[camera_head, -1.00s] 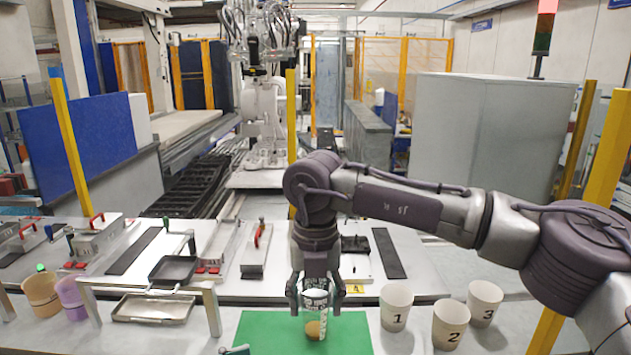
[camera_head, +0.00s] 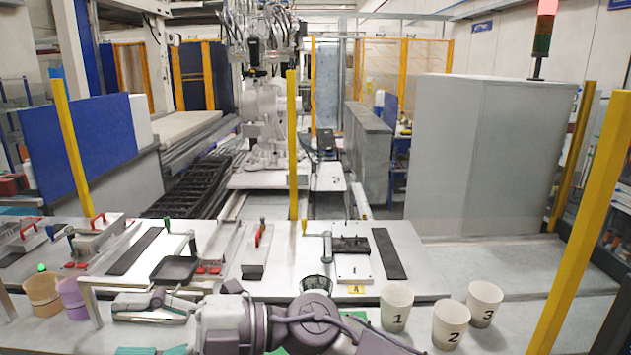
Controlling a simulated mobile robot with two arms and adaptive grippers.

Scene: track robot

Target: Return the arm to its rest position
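My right arm (camera_head: 300,322) lies low across the bottom of the view, bent toward the left. My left gripper is not in view.
White paper cups numbered 1 (camera_head: 397,308), 2 (camera_head: 452,324) and 3 (camera_head: 485,303) stand at the right. A tan cup (camera_head: 42,294) and a purple cup (camera_head: 72,297) stand at the left. A yellow post (camera_head: 292,145) rises behind the table.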

